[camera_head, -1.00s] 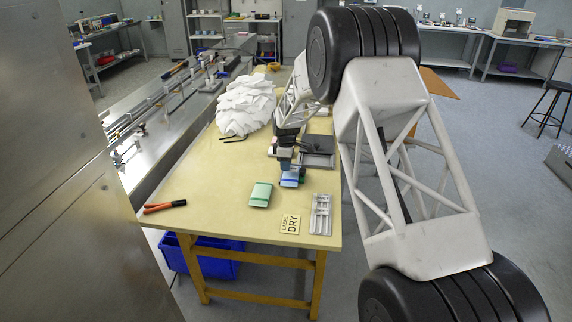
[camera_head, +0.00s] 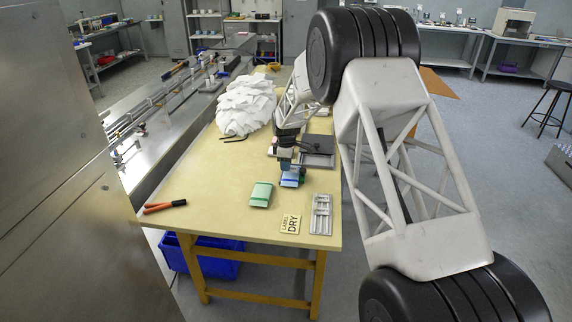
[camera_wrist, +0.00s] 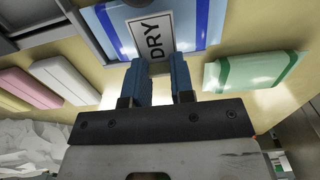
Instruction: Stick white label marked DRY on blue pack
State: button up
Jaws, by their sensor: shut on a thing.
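The white label marked DRY (camera_wrist: 149,36) has a black border. In the wrist view it lies over the blue pack (camera_wrist: 205,22), a light pack with darker blue stripes. My gripper (camera_wrist: 160,66) is shut on the near end of the label, with a blue finger on each side. I cannot tell whether the label is pressed flat on the pack or just above it. In the head view, my gripper (camera_head: 284,164) is over the blue pack (camera_head: 291,180), and the label is too small to make out.
A green pack (camera_head: 261,194) lies left of the blue pack. A dark tray (camera_head: 318,151) is behind. Red-handled pliers (camera_head: 165,206) lie front left. The table middle is clear.

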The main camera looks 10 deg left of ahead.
jog(key=shift+f, duration=1)
grip_shut()
dwell(1.4)
jog(key=shift+o, duration=2.4)
grip_release()
jog(key=o, duration=0.5)
jog(key=shift+r, duration=0.15)
jog(key=shift+r, duration=3.9)
